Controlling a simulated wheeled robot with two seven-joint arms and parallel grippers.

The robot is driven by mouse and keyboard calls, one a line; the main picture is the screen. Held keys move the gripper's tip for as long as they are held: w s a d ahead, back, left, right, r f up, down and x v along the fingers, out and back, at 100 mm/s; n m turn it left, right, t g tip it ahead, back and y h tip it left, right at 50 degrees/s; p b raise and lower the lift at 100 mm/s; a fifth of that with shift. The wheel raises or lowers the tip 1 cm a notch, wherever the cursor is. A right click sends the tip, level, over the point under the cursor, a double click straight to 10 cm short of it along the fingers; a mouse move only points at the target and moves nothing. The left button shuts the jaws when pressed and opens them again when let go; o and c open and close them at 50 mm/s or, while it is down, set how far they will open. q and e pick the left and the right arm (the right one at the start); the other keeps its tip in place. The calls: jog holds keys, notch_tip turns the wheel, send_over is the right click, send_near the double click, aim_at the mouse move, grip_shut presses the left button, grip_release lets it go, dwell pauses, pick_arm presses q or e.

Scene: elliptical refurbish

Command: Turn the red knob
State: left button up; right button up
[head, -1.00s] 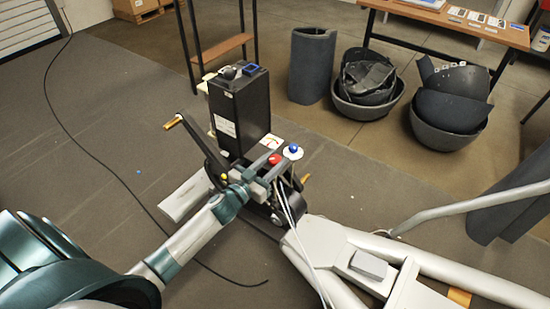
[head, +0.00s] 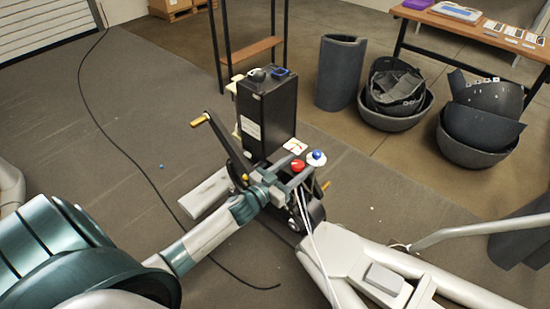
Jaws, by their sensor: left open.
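The red knob (head: 298,165) is a small round knob on top of the dark mechanism of the machine (head: 310,207), near the middle of the head view. My left gripper (head: 298,169) comes in from the lower left and is open. Its fingers reach to the knob's sides, seen from above. I cannot tell whether they touch it. The knob's lower part is hidden. My right gripper is not in view.
A blue knob (head: 316,156) on a white disc sits just right of the red one. A black box (head: 266,118) stands behind, and a crank arm (head: 228,146) rises at left. White machine tubes (head: 345,262) fill the lower right. A cable (head: 137,163) crosses the floor.

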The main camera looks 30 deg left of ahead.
pick_arm(q)
jog(key=v, duration=1.7)
jog(key=shift+b, duration=0.4)
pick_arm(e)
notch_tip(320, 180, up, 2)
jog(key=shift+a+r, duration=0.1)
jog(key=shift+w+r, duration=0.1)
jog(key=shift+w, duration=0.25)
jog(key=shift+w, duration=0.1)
